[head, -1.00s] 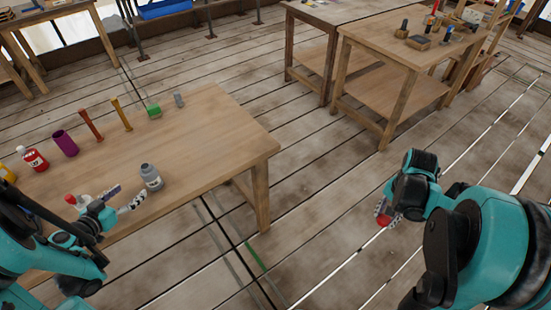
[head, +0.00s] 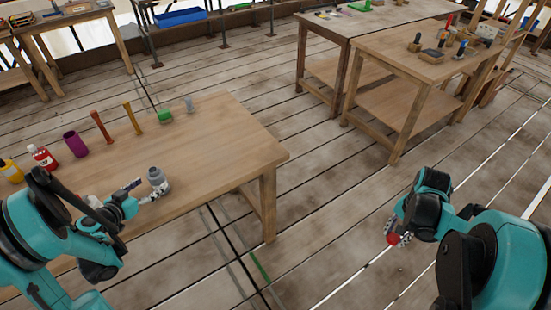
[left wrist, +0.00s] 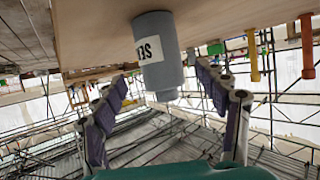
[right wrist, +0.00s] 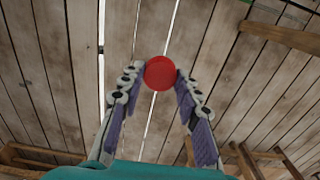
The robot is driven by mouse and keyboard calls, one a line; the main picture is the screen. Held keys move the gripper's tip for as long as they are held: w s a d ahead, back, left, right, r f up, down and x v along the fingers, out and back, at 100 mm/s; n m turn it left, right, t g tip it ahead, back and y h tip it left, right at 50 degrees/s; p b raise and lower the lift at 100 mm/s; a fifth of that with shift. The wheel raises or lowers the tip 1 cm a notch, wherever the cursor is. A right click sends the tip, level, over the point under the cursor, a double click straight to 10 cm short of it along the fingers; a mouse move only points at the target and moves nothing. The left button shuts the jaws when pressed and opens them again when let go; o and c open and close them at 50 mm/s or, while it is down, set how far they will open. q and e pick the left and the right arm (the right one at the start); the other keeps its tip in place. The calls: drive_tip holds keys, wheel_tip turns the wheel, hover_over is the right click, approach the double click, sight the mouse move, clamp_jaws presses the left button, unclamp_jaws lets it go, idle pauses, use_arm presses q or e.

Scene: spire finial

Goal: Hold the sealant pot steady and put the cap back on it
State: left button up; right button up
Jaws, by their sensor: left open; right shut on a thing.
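My right gripper (right wrist: 161,78) is shut on a round red cap (right wrist: 160,73), held over the floor well to the right of the table. The cap also shows in the head view (head: 393,239).
A purple cup (head: 76,144), a red bottle (head: 43,157), a yellow bottle (head: 11,171), a green block (head: 165,117) and upright tools line the table's far side. A second table (head: 400,62) stands at the back right. Floor is clear between the tables and my right arm.

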sight(157, 178)
use_arm(q)
drive_tip(key=b+x, duration=0.2)
drive_tip(key=x, duration=0.3)
drive_tip(key=shift+w, duration=0.25)
use_arm(e)
wheel_tip(157, 178, down, 2)
drive_tip(key=shift+f, duration=0.1)
use_arm(q)
drive_tip(key=shift+s+r, duration=0.1)
drive_tip(key=shift+r, duration=0.05)
drive_tip(key=c, duration=1.3)
